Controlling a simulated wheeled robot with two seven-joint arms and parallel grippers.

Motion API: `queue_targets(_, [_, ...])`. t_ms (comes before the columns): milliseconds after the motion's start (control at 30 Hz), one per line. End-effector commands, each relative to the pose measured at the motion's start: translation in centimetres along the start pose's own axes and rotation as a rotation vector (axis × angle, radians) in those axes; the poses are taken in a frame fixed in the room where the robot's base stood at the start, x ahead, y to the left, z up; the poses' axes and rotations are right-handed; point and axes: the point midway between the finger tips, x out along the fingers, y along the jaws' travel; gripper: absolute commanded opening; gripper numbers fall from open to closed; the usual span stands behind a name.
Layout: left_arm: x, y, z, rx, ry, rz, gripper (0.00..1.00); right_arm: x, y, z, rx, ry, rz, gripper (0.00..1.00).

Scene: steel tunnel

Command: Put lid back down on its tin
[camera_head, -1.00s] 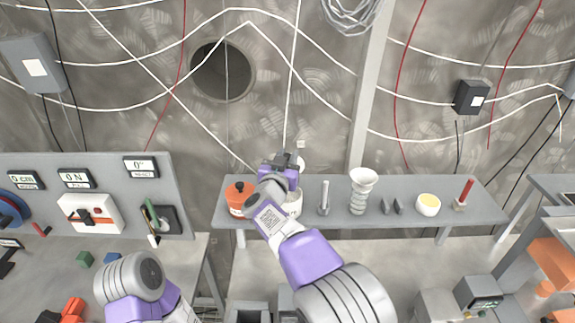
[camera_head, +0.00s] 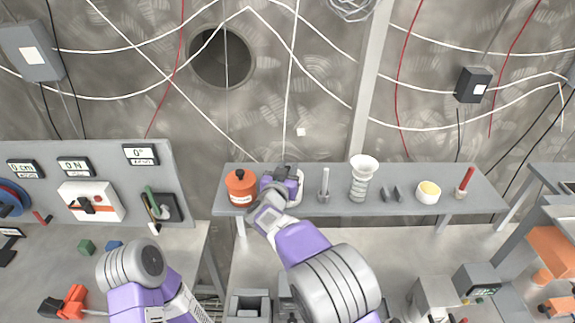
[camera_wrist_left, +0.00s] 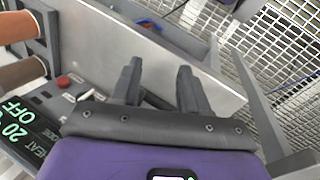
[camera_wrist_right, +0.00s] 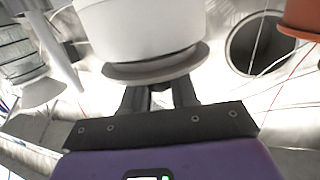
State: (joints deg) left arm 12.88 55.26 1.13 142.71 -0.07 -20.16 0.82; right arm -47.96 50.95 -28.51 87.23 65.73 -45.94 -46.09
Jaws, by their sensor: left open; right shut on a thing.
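The white tin (camera_wrist_right: 140,28) stands on the grey shelf, mostly hidden by my right gripper in the head view. In the right wrist view, which is upside down, its pale grey lid (camera_wrist_right: 155,70) lies at the tin's mouth, slightly off to one side. I cannot tell whether it rests on the rim. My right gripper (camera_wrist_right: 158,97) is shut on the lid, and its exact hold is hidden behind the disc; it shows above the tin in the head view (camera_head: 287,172). My left gripper (camera_wrist_left: 158,80) is open and empty, beside a grey panel edge.
An orange tin (camera_head: 241,188) with a dark knob stands close left of my right gripper. The grey shelf (camera_head: 325,207) also holds an upright rod (camera_head: 324,183), a white funnel-topped vessel (camera_head: 362,180), a bowl (camera_head: 428,191) and a red stick (camera_head: 465,180) to the right.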

Motion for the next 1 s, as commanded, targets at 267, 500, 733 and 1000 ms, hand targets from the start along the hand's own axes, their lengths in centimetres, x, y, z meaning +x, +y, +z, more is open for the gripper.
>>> queue_targets(267, [0.0, 0.0, 0.0, 0.0, 0.0, 0.0, 0.45, 0.0, -0.01, 0.01, 0.0, 0.0, 0.0, 0.0])
queue_targets(500, [0.19, -0.07, -0.01, 0.0, 0.0, 0.0, 0.45, 0.04, -0.01, 0.34, -0.001, 0.0, 0.0, 0.0])
queue_targets(733, [0.32, -0.12, -0.02, 0.0, 0.0, 0.0, 0.45, 0.07, -0.01, 0.6, -0.001, 0.0, 0.0, 0.37])
queue_targets(1000, [0.3, -0.11, -0.01, 0.0, 0.0, 0.0, 0.45, 0.06, -0.01, 0.58, 0.0, 0.0, 0.0, 0.58])
